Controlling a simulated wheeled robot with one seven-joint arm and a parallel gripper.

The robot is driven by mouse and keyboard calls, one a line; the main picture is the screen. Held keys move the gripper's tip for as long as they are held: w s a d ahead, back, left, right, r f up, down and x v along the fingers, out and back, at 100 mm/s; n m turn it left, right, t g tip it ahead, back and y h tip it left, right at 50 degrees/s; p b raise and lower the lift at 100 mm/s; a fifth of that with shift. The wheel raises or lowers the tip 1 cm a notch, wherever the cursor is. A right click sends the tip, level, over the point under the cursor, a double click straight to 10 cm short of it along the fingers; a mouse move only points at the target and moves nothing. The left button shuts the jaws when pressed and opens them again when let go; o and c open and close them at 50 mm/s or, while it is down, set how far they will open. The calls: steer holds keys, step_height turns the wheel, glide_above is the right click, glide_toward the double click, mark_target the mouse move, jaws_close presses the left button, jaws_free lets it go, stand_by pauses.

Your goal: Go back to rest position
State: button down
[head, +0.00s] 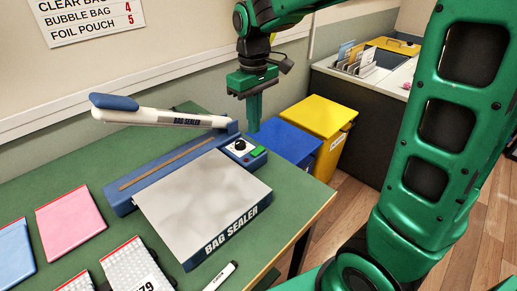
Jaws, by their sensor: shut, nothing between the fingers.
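My gripper (254,112) is green and points down, its fingers together with nothing between them. It hangs in the upper middle of the head view, near the right end of the bag sealer. It appears to be above the sealer's dial and green button, though its exact height cannot be told. My green arm fills the right side of the view.
The bag sealer (205,190) stands on the green table (110,255) with its blue-ended lever (160,117) raised. Pink (70,222) and blue (14,254) pouches, bubble bags (135,268) and a marker (220,276) lie around it. Blue (288,142) and yellow (322,130) bins stand beyond the table.

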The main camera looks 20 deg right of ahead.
steer(key=shift+s, duration=0.1)
steer(key=s+d+m, duration=0.5)
steer(key=s+d, duration=0.6)
steer(key=d, duration=0.1)
steer(key=s+d+f+m, duration=0.1)
steer(key=s+d+m, duration=0.2)
steer(key=s, duration=0.4)
steer(key=s+d+f+m, duration=0.2)
steer(key=s+d+m, duration=0.1)
steer(key=s, duration=0.4)
steer(key=shift+s+f, duration=0.25)
steer(key=shift+w+f, duration=0.25)
steer(key=shift+w, duration=0.4)
